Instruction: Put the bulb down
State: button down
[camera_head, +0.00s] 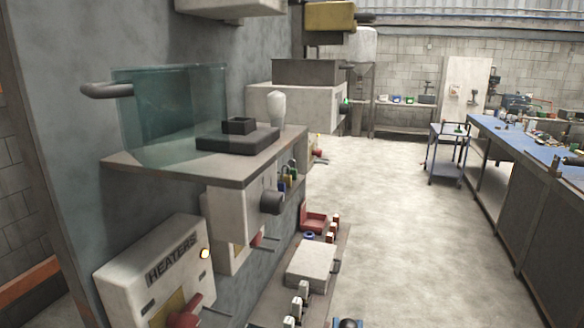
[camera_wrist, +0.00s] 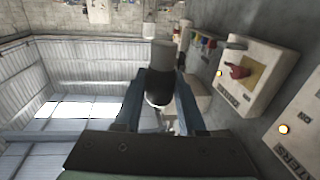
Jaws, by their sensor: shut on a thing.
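In the wrist view, my gripper (camera_wrist: 160,76) is shut, with its two blue fingers on either side of a bulb (camera_wrist: 162,57). This bulb has a pale grey cylindrical end sticking out past the fingertips and a dark rounded part between the fingers. The fingers hide part of it. I cannot make out my gripper or the held bulb in the head view. A white bulb-shaped thing (camera_head: 276,107) stands upright on a grey shelf (camera_head: 262,160) in the head view, apart from any gripper.
A dark stepped block (camera_head: 237,138) and a clear glass panel (camera_head: 175,110) are on the shelf. A heaters box (camera_head: 160,275) with a red knob is below. A blue-topped workbench (camera_head: 515,138) stands at right. The floor (camera_head: 395,210) between is clear.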

jog(key=s+a+f+n+y+b, duration=0.1)
jog(key=s+a+f, duration=0.4)
jog(key=s+f, duration=0.4)
jog(key=s+a+f+y+b, duration=0.1)
jog(key=s+a+f, duration=0.4)
jog(key=s+f, duration=0.4)
jog(key=s, duration=0.2)
jog(key=shift+s+f+n+y, duration=0.4)
